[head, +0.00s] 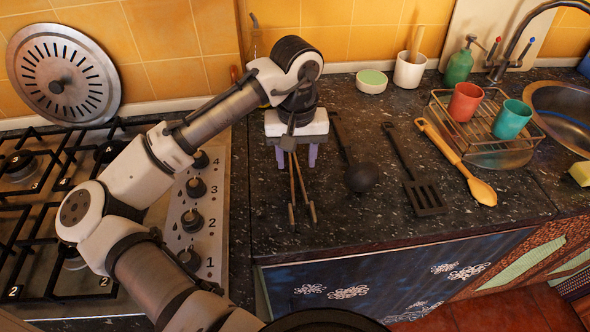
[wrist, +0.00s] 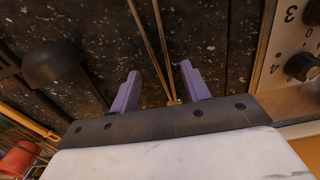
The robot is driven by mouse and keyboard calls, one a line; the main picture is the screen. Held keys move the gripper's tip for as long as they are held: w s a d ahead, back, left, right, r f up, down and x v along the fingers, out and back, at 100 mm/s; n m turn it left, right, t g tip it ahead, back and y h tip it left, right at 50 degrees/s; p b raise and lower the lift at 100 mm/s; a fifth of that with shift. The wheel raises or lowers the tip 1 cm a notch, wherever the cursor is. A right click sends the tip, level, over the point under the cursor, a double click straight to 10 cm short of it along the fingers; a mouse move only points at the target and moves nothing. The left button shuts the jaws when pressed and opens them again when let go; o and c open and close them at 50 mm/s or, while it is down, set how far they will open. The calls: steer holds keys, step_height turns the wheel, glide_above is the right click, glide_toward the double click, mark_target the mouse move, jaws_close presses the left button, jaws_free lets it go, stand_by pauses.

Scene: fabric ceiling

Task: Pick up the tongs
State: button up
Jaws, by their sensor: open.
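The tongs (head: 303,185) are two thin brownish rods lying on the dark speckled counter, their tips spread toward the front edge. Their rear end is partly hidden by my gripper in the head view. My gripper (head: 296,158) is over that rear end, pointing down, with its two purple fingers apart. In the wrist view the rods of the tongs (wrist: 147,45) run between the open fingers of my gripper (wrist: 159,68), with a gap on each side. The fingers are not closed on them.
A black ladle (head: 361,178) lies just right of the tongs, then a black slotted spatula (head: 426,196) and a wooden spoon (head: 460,164). The stove's knob panel (head: 196,215) is on the left. A rack with red and teal cups (head: 512,118) stands by the sink.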

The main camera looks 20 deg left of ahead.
mark_target(295, 178)
steer(key=shift+a+f, duration=0.1)
steer(key=shift+f, duration=1.55)
steer(key=shift+c, duration=0.2)
jaws_close()
steer(key=shift+r, duration=0.1)
